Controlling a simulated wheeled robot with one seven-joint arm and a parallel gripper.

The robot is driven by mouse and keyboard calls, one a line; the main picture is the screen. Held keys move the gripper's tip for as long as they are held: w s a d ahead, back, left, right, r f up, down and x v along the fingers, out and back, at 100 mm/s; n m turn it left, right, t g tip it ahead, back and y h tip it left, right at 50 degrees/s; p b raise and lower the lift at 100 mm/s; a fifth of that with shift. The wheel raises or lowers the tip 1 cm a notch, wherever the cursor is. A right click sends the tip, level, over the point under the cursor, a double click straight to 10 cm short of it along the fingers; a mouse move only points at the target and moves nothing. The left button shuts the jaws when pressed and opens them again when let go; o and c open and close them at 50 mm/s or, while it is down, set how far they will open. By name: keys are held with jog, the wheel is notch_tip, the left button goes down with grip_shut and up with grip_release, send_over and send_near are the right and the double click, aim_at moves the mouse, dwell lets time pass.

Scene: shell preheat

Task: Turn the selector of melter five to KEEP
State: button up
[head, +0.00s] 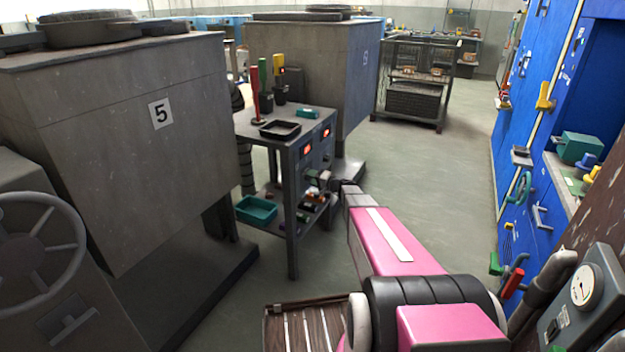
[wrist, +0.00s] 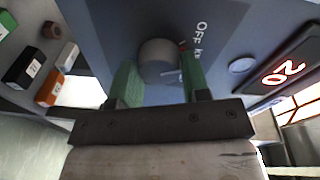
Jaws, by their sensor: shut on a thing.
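Melter five (head: 130,150) is the large grey block at the left, with a number 5 plate on its side. The control stand (head: 262,128) stands beside it, with lit red displays on its panel. My gripper (head: 322,178) is at the front of this panel, below the displays. In the wrist view, my green-padded fingers (wrist: 160,68) are shut on the round grey selector knob (wrist: 158,52), one on each side. "OFF" and the start of "KE" are printed beside the knob; the rest is hidden. A small red mark shows by the right fingertip. The knob's exact setting is unclear.
A red display (wrist: 283,72) reading 20 and a round button (wrist: 242,64) sit beside the knob. The stand's lower shelf holds a teal tray (head: 256,209) and small boxes. A black tray (head: 280,130) lies on top. Open floor (head: 435,180) lies to the right.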

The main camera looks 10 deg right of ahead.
jog(key=m, duration=0.5)
jog(key=shift+g, duration=0.4)
dwell(0.3)
jog(key=o, duration=0.9)
jog(key=shift+d, duration=0.1)
jog(key=v, duration=1)
jog(key=shift+s+d, duration=0.2)
jog(key=shift+d, duration=0.1)
